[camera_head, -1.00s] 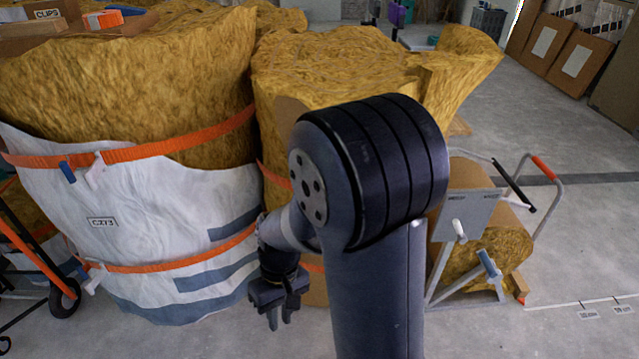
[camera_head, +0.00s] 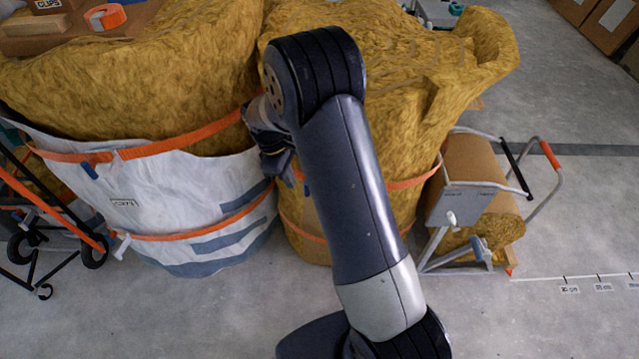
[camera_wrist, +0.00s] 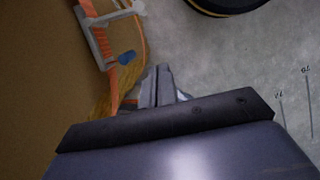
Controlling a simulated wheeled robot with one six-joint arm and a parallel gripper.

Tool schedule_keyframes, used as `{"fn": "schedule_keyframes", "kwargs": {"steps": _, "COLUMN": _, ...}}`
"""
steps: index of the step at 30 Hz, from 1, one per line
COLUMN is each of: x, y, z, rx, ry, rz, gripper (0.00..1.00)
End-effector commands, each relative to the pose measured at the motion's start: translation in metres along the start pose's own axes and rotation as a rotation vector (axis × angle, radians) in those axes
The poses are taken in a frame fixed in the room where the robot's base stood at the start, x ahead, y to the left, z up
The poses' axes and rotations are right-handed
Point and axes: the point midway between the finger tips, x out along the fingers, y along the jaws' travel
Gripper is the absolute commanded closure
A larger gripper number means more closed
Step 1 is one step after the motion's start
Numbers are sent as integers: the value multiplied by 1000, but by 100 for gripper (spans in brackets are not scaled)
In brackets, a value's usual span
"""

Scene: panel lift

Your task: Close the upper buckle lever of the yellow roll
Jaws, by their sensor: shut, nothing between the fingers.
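The yellow roll (camera_head: 395,140) stands in the middle, partly hidden behind my arm. An orange strap (camera_head: 413,181) runs around its upper part and another lower down. In the wrist view, a grey buckle (camera_wrist: 98,30) sits on an orange strap against a brown surface. A blue-tipped lever (camera_wrist: 126,57) sticks out beside it; I cannot tell from this view how far open it is. My gripper (camera_head: 287,178) is at the roll's left front, near the upper strap. In the wrist view its fingers (camera_wrist: 157,85) are shut and empty, apart from the blue tip, which lies up and left of them.
A larger yellow roll in a white wrap (camera_head: 150,205) stands close on the left, with a hand cart (camera_head: 60,225) beyond it. On the right is a metal stand (camera_head: 470,200) with a small roll. The floor (camera_head: 540,325) at front right is clear.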

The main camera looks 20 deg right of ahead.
Motion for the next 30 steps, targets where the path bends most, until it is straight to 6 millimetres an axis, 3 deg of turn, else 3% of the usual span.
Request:
{"fn": "schedule_keyframes", "kwargs": {"steps": 17, "x": -2, "y": 6, "z": -2, "rx": -28, "ry": -10, "rz": 12, "gripper": 100}}
{"fn": "schedule_keyframes", "kwargs": {"steps": 23, "x": 24, "y": 6, "z": -1, "rx": -28, "ry": -13, "rz": 9, "gripper": 100}}
{"fn": "schedule_keyframes", "kwargs": {"steps": 30, "x": 76, "y": 6, "z": -1, "rx": -27, "ry": -12, "rz": 9, "gripper": 100}}
